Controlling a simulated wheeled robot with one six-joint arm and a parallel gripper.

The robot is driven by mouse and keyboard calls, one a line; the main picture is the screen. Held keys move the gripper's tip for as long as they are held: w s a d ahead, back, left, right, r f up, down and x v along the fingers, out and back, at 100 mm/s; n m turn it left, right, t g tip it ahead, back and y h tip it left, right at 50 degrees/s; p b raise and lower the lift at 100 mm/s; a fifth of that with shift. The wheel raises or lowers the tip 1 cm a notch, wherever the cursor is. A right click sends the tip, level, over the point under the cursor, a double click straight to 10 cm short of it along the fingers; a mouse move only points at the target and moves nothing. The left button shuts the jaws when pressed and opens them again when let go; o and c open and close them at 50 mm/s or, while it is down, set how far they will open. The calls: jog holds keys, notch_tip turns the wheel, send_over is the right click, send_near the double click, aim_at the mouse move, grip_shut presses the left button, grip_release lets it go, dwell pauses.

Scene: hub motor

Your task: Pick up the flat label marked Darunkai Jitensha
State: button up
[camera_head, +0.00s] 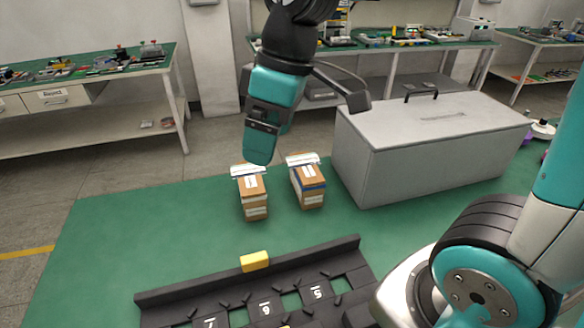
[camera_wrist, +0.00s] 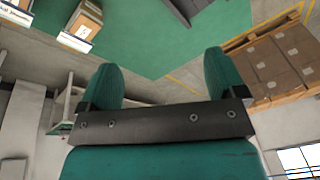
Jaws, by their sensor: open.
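Two white flat labels stand at the tops of two cardboard stacks, a left label (camera_head: 248,169) and a right label (camera_head: 302,159) in the head view. In the wrist view one label (camera_wrist: 75,41) shows at upper left and another (camera_wrist: 16,14) is cut by the left edge. Their print is too small or blurred to tell which reads Darunkai Jitensha. My gripper (camera_head: 260,150) hangs in the air near the left stack in the head view. In the wrist view my gripper (camera_wrist: 160,72) has its teal fingers apart with nothing between them.
The stacks, left (camera_head: 254,200) and right (camera_head: 309,190), stand on a green table (camera_head: 110,220). A grey lidded chest (camera_head: 430,150) is close on the right. A black numbered rack (camera_head: 190,293) with a yellow block (camera_head: 254,261) lies in front. The table's left side is clear.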

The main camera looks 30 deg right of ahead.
jog(key=w+d+f+n+h+b, duration=0.1)
jog(key=w+d+f+b, duration=0.1)
jog(key=w+d, duration=0.35)
jog(key=w+d+f+n+h+b, duration=0.1)
jog(key=w+d+f, duration=0.15)
jog(key=w, duration=0.55)
jog(key=n+h+b, duration=0.1)
jog(key=n+b, duration=0.1)
jog(key=n, duration=0.2)
send_over(303, 160)
jog(key=shift+g, duration=0.3)
jog(key=f, duration=1.7)
jog(key=shift+s+f, duration=0.25)
jog(key=shift+f, duration=0.15)
jog(key=shift+w+f+p, duration=0.15)
jog(key=shift+f+p, duration=0.7)
jog(key=shift+f, duration=2.3)
jog(key=shift+c, duration=0.4)
jog(key=c, duration=0.9)
